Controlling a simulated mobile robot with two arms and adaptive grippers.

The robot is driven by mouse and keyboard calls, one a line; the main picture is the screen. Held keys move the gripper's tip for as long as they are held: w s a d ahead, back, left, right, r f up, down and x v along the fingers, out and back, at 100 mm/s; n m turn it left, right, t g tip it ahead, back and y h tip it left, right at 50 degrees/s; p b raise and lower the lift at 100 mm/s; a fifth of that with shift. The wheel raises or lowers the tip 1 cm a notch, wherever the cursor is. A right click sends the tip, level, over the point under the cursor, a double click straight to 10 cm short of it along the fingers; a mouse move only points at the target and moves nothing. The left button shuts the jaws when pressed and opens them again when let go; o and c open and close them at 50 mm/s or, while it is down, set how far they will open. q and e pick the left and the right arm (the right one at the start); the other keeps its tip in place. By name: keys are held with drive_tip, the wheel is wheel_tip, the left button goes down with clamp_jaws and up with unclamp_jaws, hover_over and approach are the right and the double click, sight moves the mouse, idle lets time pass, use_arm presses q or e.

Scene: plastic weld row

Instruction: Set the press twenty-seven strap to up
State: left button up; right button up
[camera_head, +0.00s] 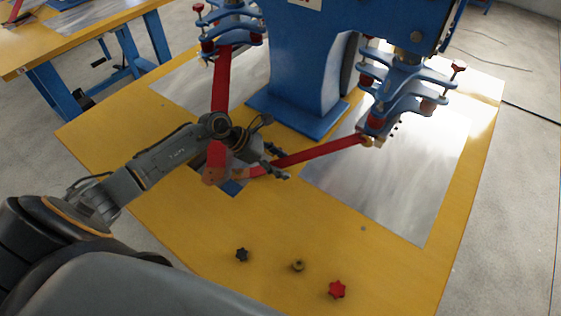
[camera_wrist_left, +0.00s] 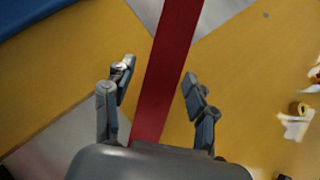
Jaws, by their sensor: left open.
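A blue press (camera_head: 312,75) stands on a yellow table. A red strap (camera_head: 320,152) runs from under its right clamp (camera_head: 405,85) down and left to a red end piece near the table's middle. A second red strap (camera_head: 221,82) hangs from the left clamp (camera_head: 230,22) toward the same spot. My left gripper (camera_head: 279,164) is at the lower part of the right-hand strap. In the left wrist view a red strap (camera_wrist_left: 166,70) passes between its open fingers (camera_wrist_left: 158,75), with gaps on both sides. The wrist partly hides where the straps meet. My right gripper is not in view.
A black knob (camera_head: 242,254), a brass knob (camera_head: 298,265) and a red knob (camera_head: 337,289) are on the table's near part. A bare metal sheet (camera_head: 400,190) lies at the right. Another yellow table (camera_head: 100,35) stands at the upper left.

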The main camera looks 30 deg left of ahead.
use_arm(q)
clamp_jaws()
drive_tip(key=r+y+p, duration=0.1)
drive_tip(key=r+p, duration=0.2)
drive_tip(key=r+g+y+p, duration=0.1)
drive_tip(key=r+p, duration=0.1)
drive_tip(key=a+r+g+y+p, duration=0.1)
drive_tip(key=r+p, duration=0.2)
drive_tip(key=shift+s+a+r+p, duration=0.1)
drive_tip(key=shift+s+r+p, duration=0.2)
drive_tip(key=shift+s+p, duration=0.1)
drive_tip(key=shift+r+y+p, duration=0.3)
drive_tip(key=shift+r+y, duration=0.1)
drive_tip(key=shift+r, duration=0.1)
drive_tip(key=shift+a, duration=0.1)
unclamp_jaws()
drive_tip(key=shift+s, duration=0.1)
drive_tip(key=v, duration=1.2)
drive_tip(key=shift+w, duration=0.2)
